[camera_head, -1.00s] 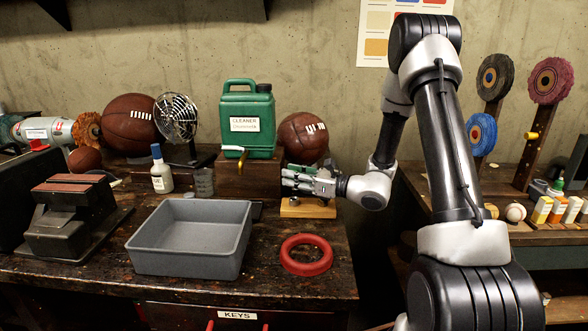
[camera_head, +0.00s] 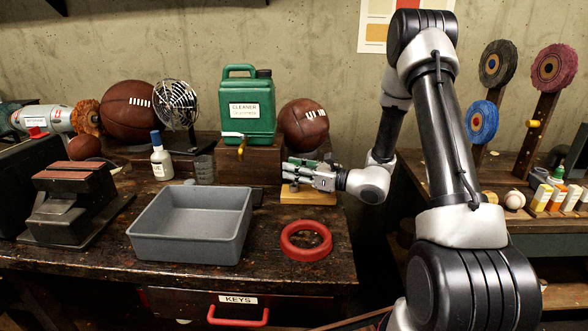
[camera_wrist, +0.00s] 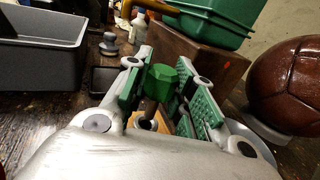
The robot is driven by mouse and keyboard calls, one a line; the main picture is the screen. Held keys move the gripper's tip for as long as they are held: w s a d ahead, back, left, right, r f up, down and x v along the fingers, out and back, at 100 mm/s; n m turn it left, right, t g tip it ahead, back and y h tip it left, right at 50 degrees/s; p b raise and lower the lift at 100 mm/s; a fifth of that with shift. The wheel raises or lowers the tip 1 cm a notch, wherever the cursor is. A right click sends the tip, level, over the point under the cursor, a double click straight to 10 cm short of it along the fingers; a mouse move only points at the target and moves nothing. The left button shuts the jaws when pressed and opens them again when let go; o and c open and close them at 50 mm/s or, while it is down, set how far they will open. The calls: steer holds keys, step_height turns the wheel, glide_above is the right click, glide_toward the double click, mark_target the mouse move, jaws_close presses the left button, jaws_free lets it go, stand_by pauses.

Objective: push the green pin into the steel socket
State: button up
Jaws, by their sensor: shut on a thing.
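The green pin (camera_wrist: 162,82) has a faceted green head over a brownish shaft and stands between my gripper's green-padded fingers in the wrist view. My gripper (camera_wrist: 167,72) is shut on it. In the head view my gripper (camera_head: 292,173) reaches in from the right, low over a small pale wooden base (camera_head: 308,197). A strip of that wood also shows under the pin in the wrist view (camera_wrist: 160,124). How deep the pin's lower end sits is hidden.
A wooden block (camera_head: 247,165) bearing a green cleaner can (camera_head: 247,110) stands close behind my gripper, with a leather ball (camera_head: 303,125) beside it. A grey tray (camera_head: 190,250) and a red ring (camera_head: 305,254) lie in front. Bench between ring and base is clear.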

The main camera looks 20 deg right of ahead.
steer(key=shift+f, duration=1.35)
stand_by(1.1)
steer(key=o, duration=1)
steer(key=shift+o, duration=0.2)
steer(key=shift+d, duration=0.1)
steer(key=v, duration=1.1)
steer(key=shift+s+d, duration=0.25)
steer(key=shift+s, duration=0.1)
